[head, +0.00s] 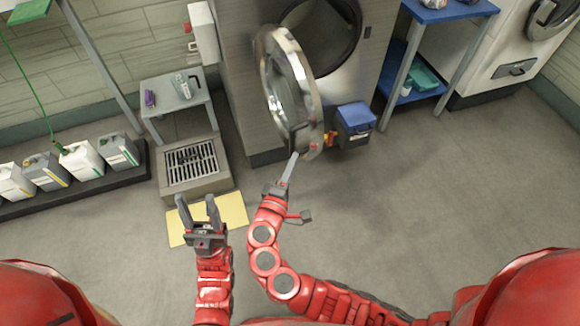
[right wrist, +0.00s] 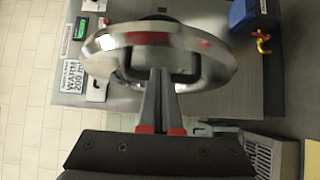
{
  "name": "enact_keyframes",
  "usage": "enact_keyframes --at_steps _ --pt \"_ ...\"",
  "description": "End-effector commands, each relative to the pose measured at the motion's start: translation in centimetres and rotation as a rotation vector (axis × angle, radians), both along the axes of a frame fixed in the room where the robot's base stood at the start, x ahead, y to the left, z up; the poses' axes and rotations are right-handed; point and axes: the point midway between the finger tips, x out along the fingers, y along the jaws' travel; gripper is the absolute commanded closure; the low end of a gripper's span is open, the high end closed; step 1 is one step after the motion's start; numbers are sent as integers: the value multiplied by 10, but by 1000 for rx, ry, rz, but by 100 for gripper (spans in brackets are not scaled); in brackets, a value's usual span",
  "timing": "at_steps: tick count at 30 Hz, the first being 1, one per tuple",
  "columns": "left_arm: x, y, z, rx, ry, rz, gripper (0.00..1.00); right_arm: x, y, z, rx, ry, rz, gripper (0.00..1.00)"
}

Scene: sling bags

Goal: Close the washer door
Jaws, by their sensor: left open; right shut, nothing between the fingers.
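The washer door (head: 313,82), a round chrome ring with glass, stands swung open, out from the front of the grey washer (head: 245,85). The dark drum opening (head: 335,30) shows behind it. My right gripper (head: 294,158) is shut and empty, with its fingertips at the lower edge of the door. In the right wrist view the shut fingers (right wrist: 160,78) reach up to the door rim (right wrist: 105,42), by a dark handle-like frame; whether they touch cannot be told. My left gripper (head: 198,200) is open and empty, low on the left, away from the door.
A blue-lidded box (head: 355,122) is at the washer's front, right of the door. A small grey table (head: 175,95), a floor grate (head: 190,160) and a yellow mat (head: 235,208) lie left. A blue shelf (head: 450,12) stands right. The floor (head: 460,190) at right is clear.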

Motion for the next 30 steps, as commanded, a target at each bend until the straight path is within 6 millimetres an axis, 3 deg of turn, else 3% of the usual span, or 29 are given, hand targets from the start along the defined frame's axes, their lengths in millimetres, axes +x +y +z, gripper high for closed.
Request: enact_keyframes --at_steps 3,10,30 --pt "0 0 6 0 0 0 50 21 -10 2 -2 0 -8 100" --pt "0 0 10 0 0 0 50 47 -19 1 -2 0 -3 100" --pt "0 0 8 0 0 0 50 51 -23 -1 -1 1 33 100"
